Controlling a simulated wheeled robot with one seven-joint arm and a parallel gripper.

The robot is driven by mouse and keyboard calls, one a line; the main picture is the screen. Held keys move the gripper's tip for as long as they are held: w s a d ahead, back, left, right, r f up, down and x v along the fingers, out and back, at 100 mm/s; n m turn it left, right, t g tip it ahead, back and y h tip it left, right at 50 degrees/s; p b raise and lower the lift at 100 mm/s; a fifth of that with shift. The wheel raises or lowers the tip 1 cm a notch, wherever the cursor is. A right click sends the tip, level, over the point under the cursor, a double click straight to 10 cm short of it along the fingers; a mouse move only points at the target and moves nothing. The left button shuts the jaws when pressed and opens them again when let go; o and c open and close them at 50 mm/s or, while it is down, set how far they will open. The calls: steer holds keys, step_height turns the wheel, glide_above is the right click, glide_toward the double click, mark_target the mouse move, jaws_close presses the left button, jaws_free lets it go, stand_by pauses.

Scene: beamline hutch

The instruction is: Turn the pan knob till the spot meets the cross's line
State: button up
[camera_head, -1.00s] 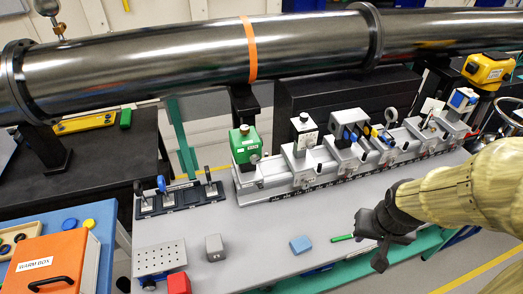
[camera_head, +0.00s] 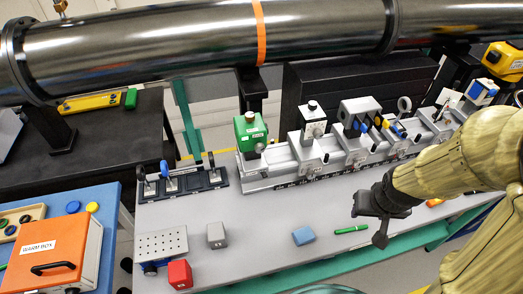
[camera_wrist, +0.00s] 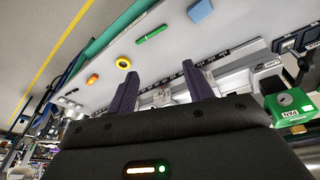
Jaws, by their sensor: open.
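My gripper (camera_head: 371,220) is above the bench in front of the rail, well to the right of the green box. Its two fingers (camera_wrist: 161,75) are apart with nothing held between them. I cannot make out the light spot or the cross in either view.
The rail (camera_head: 300,162) carries several instrument blocks. A green pen (camera_head: 351,229), a blue block (camera_head: 303,236), a grey block (camera_head: 216,235) and a red block (camera_head: 180,274) lie on the bench. A steel beam pipe (camera_head: 160,45) runs behind.

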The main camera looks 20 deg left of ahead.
steer(key=w+a+f+n+t+y+p, duration=0.1)
steer(key=w+a+f+n+y, duration=0.15)
steer(key=a+f+n, duration=0.35)
steer(key=w+a+f+n+t+y+p, duration=0.1)
steer(key=w+a+f+n+y, duration=0.15)
steer(key=a+f, duration=0.35)
steer(key=s+a+n+t+y+p, duration=0.15)
steer(key=a+y, duration=0.25)
steer(key=a, duration=0.6)
step_height(320, 180, up, 6)
steer(key=s+a+m+t+p, duration=0.1)
steer(key=m+t, duration=0.5)
steer(key=t, duration=0.2)
steer(key=shift+s+m+t+p, duration=0.25)
steer(key=shift+m+t+p, duration=0.05)
steer(key=shift+m+t, duration=0.1)
steer(key=shift+w+a+f, duration=0.15)
